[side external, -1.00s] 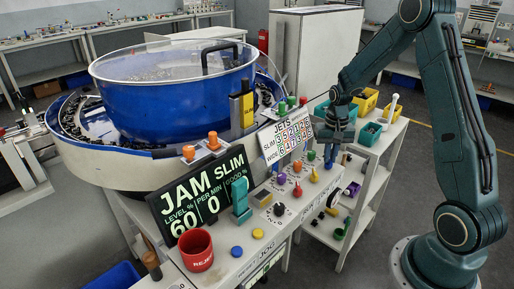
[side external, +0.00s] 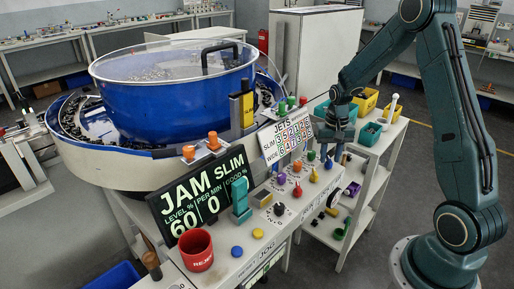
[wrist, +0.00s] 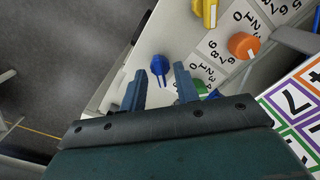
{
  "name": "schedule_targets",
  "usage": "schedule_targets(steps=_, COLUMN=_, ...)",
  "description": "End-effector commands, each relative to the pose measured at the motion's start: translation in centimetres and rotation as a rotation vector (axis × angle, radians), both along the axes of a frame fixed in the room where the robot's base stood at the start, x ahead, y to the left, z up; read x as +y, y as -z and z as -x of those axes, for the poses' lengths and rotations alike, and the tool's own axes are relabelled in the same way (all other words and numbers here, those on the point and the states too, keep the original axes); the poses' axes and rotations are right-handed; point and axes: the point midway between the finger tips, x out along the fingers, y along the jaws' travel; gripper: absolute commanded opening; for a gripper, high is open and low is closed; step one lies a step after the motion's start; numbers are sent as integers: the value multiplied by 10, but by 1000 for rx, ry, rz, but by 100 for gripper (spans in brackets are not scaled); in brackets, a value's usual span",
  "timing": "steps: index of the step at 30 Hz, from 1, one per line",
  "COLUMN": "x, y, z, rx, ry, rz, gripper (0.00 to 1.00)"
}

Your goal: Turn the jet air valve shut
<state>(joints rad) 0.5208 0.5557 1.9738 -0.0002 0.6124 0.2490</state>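My gripper (wrist: 160,73) is open in the wrist view, with its two fingers apart. A blue knob (wrist: 160,64) with a pointed handle lies in line with the gap between the fingertips. I cannot tell whether the fingers touch it. No readable label shows which knob is the jet air valve. An orange knob (wrist: 243,45), a yellow knob (wrist: 208,13) and a partly hidden green knob (wrist: 201,87) sit nearby beside number scales. In the side view my gripper (side external: 331,148) points down over the far end of the knob panel, hiding part of it.
The JETS card (side external: 286,138) stands behind the knobs, close to my gripper. A JAM display (side external: 203,203), a red reject cup (side external: 197,250) and a blue bowl (side external: 180,98) are left. Yellow and teal bins (side external: 368,134) sit on the shelf to the right.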

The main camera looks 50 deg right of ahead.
Motion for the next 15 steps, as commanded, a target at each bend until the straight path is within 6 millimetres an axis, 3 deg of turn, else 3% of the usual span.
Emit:
schedule_targets(steps=8, x=-1, y=-20, z=-1, rx=-4, ry=0, rz=3, gripper=31)
schedule_targets(steps=15, x=0, y=-57, z=-1, rx=-6, ry=0, rz=3, gripper=31)
